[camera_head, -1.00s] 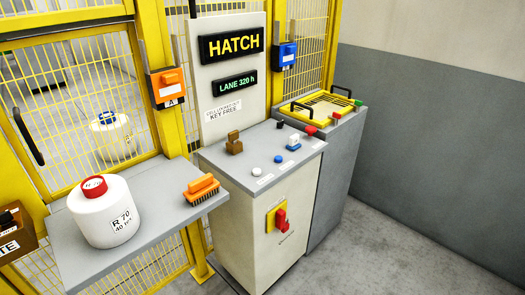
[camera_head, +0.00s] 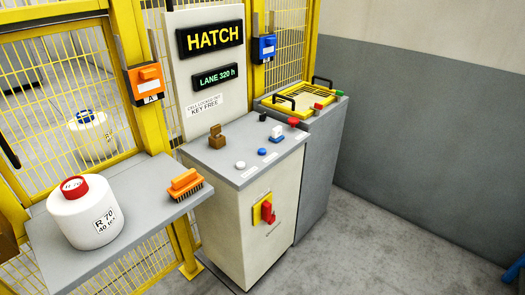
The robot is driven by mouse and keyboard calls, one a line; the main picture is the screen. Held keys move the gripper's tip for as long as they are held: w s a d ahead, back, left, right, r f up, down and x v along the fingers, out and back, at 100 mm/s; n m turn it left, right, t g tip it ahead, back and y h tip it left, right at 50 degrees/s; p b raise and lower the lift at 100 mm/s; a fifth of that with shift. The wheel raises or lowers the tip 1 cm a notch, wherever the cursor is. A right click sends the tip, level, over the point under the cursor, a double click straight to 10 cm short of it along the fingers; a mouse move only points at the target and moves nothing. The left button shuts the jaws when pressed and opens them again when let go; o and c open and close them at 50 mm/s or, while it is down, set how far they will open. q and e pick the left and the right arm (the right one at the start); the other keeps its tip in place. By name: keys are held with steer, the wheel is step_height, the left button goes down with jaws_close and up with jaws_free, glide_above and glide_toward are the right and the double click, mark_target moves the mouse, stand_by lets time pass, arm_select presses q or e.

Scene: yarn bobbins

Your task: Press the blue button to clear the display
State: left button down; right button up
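The blue button (camera_head: 262,152) is a small round cap on the sloped grey top of the console (camera_head: 225,160). A white round button (camera_head: 240,165) is to its left and nearer. A blue-and-white switch (camera_head: 276,134) is just behind it to the right. The display (camera_head: 211,38) above the console reads HATCH in yellow letters. A smaller display (camera_head: 215,78) below it reads LANE 320 h in green. Neither of my grippers shows in this view, and nothing covers the blue button.
A grey shelf (camera_head: 150,225) at left holds a white bobbin (camera_head: 88,222) with a red cap and an orange brush (camera_head: 185,185). A red-and-yellow rotary switch (camera_head: 264,211) sticks out of the console front. A grey cabinet (camera_head: 315,170) stands at right.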

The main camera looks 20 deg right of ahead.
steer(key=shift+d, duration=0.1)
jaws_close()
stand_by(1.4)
